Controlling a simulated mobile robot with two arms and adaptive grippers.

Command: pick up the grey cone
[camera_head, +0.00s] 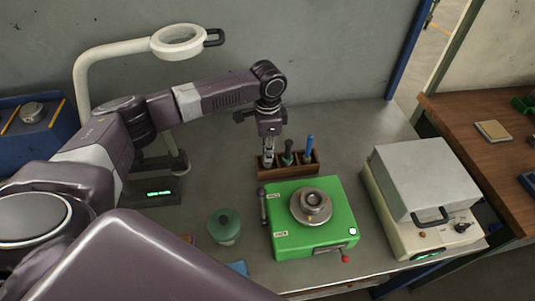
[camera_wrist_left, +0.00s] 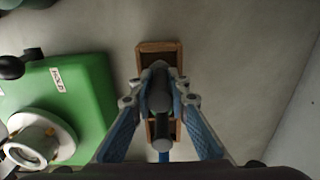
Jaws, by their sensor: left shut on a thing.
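A wooden rack (camera_head: 290,171) stands on the grey bench, behind the green box. My left gripper (camera_head: 268,158) points down at the rack's left end. In the left wrist view, its two blue-grey fingers (camera_wrist_left: 159,98) are shut on a grey rounded piece (camera_wrist_left: 157,76), which looks like the grey cone. The fingers hide much of it, and I cannot tell whether it is still seated in the rack. A dark green piece (camera_head: 288,154) and a blue piece (camera_head: 309,147) stand upright in the rack to the right. My right gripper is not in view.
A green box (camera_head: 285,241) with a round metal chuck (camera_head: 311,207) stands in front of the rack. A white machine (camera_head: 425,190) is to the right, a green round container (camera_head: 224,227) front left. A white ring lamp (camera_head: 180,42) rises behind my left arm.

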